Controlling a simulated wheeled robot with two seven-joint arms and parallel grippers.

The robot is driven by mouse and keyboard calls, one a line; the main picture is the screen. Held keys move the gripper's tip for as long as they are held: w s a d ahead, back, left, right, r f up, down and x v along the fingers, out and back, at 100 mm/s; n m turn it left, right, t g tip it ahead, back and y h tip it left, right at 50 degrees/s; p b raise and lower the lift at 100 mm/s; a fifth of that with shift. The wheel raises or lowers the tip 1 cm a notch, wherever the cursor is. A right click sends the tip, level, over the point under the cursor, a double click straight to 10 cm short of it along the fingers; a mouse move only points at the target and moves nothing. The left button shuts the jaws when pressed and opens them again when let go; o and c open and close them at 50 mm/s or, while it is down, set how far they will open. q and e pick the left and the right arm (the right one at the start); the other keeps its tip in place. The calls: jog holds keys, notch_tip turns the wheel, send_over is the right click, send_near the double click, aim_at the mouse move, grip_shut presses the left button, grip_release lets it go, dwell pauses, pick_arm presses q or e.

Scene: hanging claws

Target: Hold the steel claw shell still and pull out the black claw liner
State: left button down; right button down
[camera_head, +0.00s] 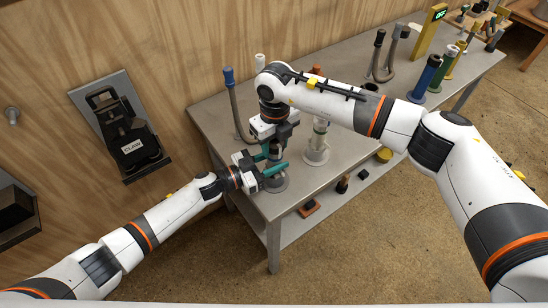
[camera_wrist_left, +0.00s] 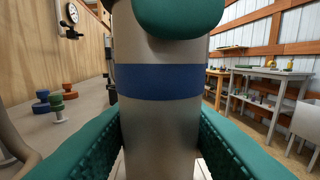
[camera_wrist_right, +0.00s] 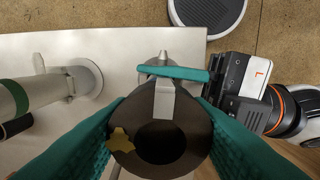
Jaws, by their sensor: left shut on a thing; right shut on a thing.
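The steel claw shell (camera_wrist_left: 160,125) is an upright grey cylinder with a blue band, filling the middle of the left wrist view. My left gripper (camera_head: 270,172) is shut on it from the side, with teal fingers on both flanks. The black claw liner (camera_wrist_right: 196,135) shows in the right wrist view as a dark, thick-walled ring with a round hole and a gold patch at its left. My right gripper (camera_wrist_right: 160,118) is shut on it from above, its teal fingers at either side. A right finger (camera_wrist_left: 180,14) hangs over the shell's top. How deep the liner sits is hidden.
Both grippers are close together over the bench's (camera_head: 330,60) near left corner. A white-and-green post (camera_wrist_right: 15,100) stands beside them. Blue and green cylinders (camera_head: 427,75) and bent tubes stand farther right. A wooden wall with a CLAW-labelled holder (camera_head: 130,146) is at the left.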

pick_arm(q)
jog(key=shift+d, duration=0.1)
pick_arm(e)
jog(key=shift+r, duration=0.15)
jog(key=shift+r, duration=0.65)
jog(key=c, duration=1.5)
grip_release()
grip_shut()
jog(key=shift+r, duration=3.5)
